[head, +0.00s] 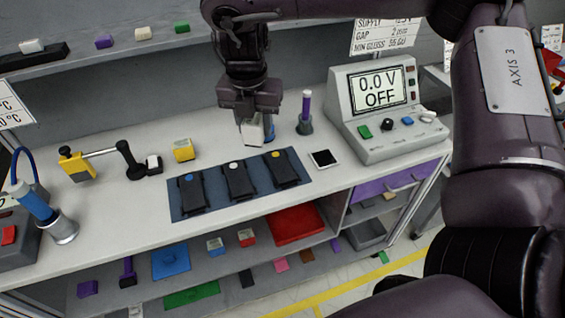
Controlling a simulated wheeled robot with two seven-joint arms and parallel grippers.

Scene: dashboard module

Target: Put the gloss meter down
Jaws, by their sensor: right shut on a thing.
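My right gripper (250,122) comes down from the top of the head view and is shut on the gloss meter (251,136). The gloss meter shows as a small pale block just below the fingers. It is held at or just above the white worktop (120,200), behind the blue mat; I cannot tell if it touches. Part of it is hidden by the fingers, and a blue patch shows beside it. My left gripper is not in view.
The blue mat (224,200) bears three black modules. A yellow block (184,150) stands left of the gripper, a purple-topped holder (305,115) right of it. A power supply box (385,110) stands further right. A small dark-screened device (324,159) lies beside the mat.

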